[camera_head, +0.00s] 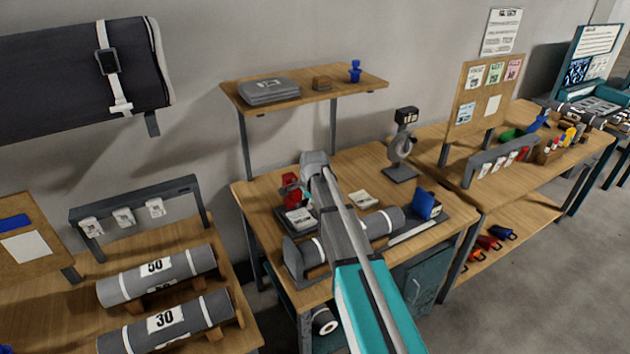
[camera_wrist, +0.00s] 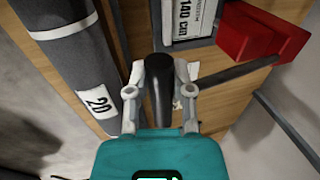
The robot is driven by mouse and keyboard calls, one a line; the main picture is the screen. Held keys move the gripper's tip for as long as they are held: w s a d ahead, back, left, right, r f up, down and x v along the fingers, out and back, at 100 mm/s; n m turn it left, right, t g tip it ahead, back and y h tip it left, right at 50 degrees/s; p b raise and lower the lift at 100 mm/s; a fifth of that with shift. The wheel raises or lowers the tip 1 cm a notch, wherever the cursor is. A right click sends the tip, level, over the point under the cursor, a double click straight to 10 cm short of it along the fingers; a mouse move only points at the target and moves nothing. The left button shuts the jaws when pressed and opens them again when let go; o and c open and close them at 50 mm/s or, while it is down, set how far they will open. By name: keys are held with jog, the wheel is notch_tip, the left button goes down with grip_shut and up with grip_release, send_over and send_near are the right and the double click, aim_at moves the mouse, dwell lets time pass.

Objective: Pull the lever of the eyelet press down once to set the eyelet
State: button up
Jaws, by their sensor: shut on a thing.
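The red eyelet press (camera_head: 290,188) stands on the middle workbench, left of my arm in the head view. Its red body (camera_wrist: 262,35) is at the upper right of the wrist view. The lever's dark rounded handle (camera_wrist: 158,92) lies between my gripper's (camera_wrist: 158,70) two fingers, which are shut on it. A thin dark bar (camera_wrist: 235,74) runs to the right beneath the red body; I cannot tell how it joins the handle. In the head view my arm hides my gripper and the lever. The eyelet itself is not visible.
A grey roll (camera_wrist: 80,60) labelled 20 lies close on the left in the wrist view. A label card (camera_wrist: 187,20) reading 140 cm is beside the press. On the workbench (camera_head: 350,165) are a blue block (camera_head: 425,204) and a dial stand (camera_head: 401,150); a shelf (camera_head: 305,90) stands behind.

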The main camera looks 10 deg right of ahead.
jog(key=shift+f, duration=0.2)
jog(key=shift+s+f+b, duration=0.1)
jog(key=shift+f+b, duration=0.55)
jog(key=shift+b, duration=0.2)
jog(key=shift+f, duration=0.15)
jog(key=shift+f+b, duration=0.6)
jog(key=shift+b, duration=0.2)
jog(key=o, duration=0.8)
